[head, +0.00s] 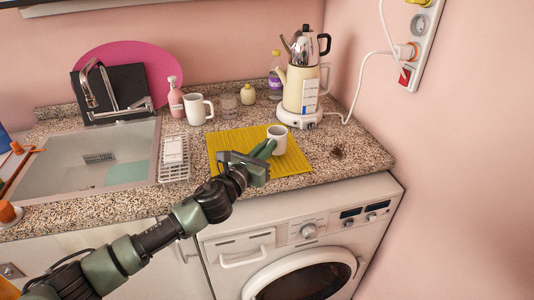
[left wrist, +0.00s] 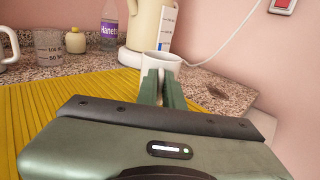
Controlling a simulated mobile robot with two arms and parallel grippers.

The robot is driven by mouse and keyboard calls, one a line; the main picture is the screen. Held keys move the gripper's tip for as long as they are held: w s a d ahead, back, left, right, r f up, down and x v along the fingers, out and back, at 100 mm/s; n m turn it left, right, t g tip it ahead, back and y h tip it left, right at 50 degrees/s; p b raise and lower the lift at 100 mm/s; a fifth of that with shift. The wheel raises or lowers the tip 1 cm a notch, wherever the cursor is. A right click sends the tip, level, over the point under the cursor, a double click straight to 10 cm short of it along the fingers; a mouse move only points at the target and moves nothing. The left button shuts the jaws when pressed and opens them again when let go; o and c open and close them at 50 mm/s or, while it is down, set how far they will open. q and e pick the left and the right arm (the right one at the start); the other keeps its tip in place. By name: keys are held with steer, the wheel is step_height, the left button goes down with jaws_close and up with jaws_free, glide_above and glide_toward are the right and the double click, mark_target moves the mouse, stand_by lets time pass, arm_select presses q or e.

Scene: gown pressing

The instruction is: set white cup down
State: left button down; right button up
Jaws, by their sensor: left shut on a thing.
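A small white cup (head: 278,136) is over the yellow mat (head: 234,141) on the counter, near the mat's right side. My left gripper (head: 268,146) reaches in from the front and is shut on the cup. In the left wrist view the green fingers (left wrist: 162,88) meet the near side of the cup (left wrist: 163,60). The cup looks upright. I cannot tell whether its base touches the mat, as the fingers hide its lower part. My right gripper is not in view.
The kettle (head: 302,90) stands behind the cup, its cord running right. A white mug (head: 197,109), a glass (head: 228,105) and a pink bottle (head: 176,101) stand back left. A sink (head: 130,142) lies left. The mat's left and front parts are clear.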

arm_select(q)
steer(key=shift+f, duration=0.6)
steer(key=shift+f, duration=0.2)
steer(key=c, duration=1.5)
jaws_free()
steer(key=shift+c, duration=0.2)
steer(key=shift+r, duration=0.1)
steer(key=shift+r, duration=0.3)
steer(key=v, duration=1.2)
steer(key=shift+f, duration=0.25)
